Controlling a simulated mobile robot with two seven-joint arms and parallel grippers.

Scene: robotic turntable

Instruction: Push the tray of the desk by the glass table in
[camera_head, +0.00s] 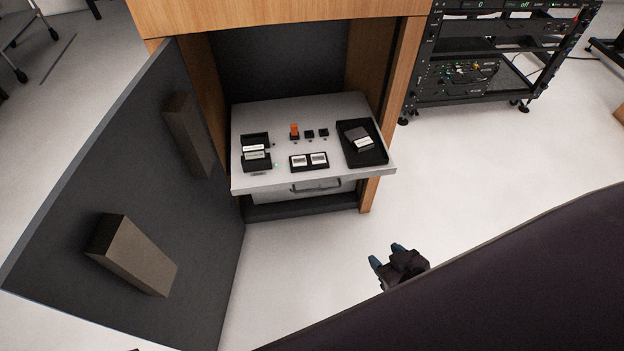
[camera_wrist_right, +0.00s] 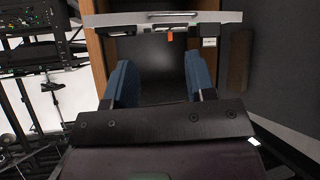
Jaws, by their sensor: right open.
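The grey tray (camera_head: 280,115) is pulled out of the wooden desk (camera_head: 275,14) and sticks out past its front. A dark handle (camera_head: 316,186) is on its front edge. The tray carries several small dark parts, an orange piece (camera_head: 294,130) and a black bin (camera_head: 362,143) at its right. My right gripper (camera_head: 386,257) is in front of the tray and to its right, apart from it, open and empty. In the right wrist view the open blue fingers (camera_wrist_right: 160,82) point at the tray (camera_wrist_right: 120,19), which shows across the top. My left gripper is not in view.
The dark cabinet door (camera_head: 200,215) stands open on the left, with two blocks on its inner face. A black equipment rack (camera_head: 465,75) stands at the right. White floor (camera_head: 460,160) is clear between desk and rack.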

